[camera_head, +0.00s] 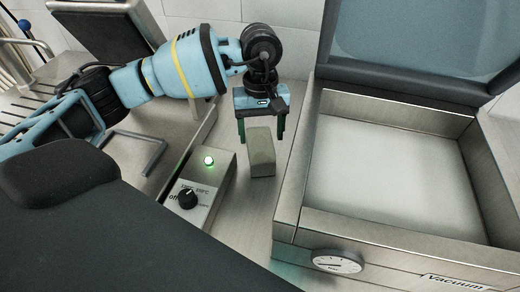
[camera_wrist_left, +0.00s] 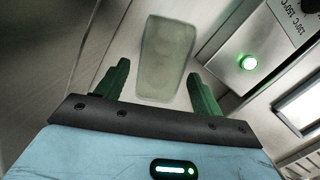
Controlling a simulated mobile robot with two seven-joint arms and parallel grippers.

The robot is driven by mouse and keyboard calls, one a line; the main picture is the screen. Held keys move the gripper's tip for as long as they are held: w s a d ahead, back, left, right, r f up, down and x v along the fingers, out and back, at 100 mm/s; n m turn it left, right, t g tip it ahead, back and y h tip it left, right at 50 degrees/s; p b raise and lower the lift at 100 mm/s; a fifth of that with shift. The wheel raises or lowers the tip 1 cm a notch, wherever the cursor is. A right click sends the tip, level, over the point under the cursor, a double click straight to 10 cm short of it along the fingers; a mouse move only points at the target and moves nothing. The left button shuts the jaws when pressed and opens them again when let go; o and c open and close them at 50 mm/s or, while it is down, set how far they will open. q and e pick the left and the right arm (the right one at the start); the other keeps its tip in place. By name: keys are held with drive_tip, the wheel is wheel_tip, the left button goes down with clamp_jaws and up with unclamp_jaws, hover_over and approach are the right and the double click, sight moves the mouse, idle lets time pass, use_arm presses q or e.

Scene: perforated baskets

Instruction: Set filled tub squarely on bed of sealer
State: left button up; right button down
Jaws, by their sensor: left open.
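A grey-green block-like tub (camera_head: 262,153) stands on the steel counter between the control box and the vacuum machine. It also shows in the left wrist view (camera_wrist_left: 166,58), ahead of the fingers. My left gripper (camera_head: 261,132) is open above and around the tub, with one green finger toward each side. In the left wrist view the fingers (camera_wrist_left: 158,75) are apart, with visible gaps to the tub. The open vacuum machine (camera_head: 290,190) has a pale, flat, empty bed (camera_head: 385,175). My right gripper is not in view.
A steel control box (camera_head: 222,190) with a knob and lit green lamp stands close left of the tub. The vacuum machine's raised lid (camera_head: 400,85) and rim border its bed. A dark panel (camera_head: 100,30) and steel frame stand at back left.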

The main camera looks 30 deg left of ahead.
sight(260, 143)
use_arm(q)
drive_tip(key=f, duration=0.4)
drive_tip(key=shift+s+f+p, duration=0.25)
drive_tip(key=shift+p, duration=0.15)
drive_tip(key=shift+f, duration=0.3)
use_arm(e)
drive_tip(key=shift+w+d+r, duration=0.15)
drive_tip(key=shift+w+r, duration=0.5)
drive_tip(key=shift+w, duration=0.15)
use_arm(q)
drive_tip(key=shift+c, duration=0.2)
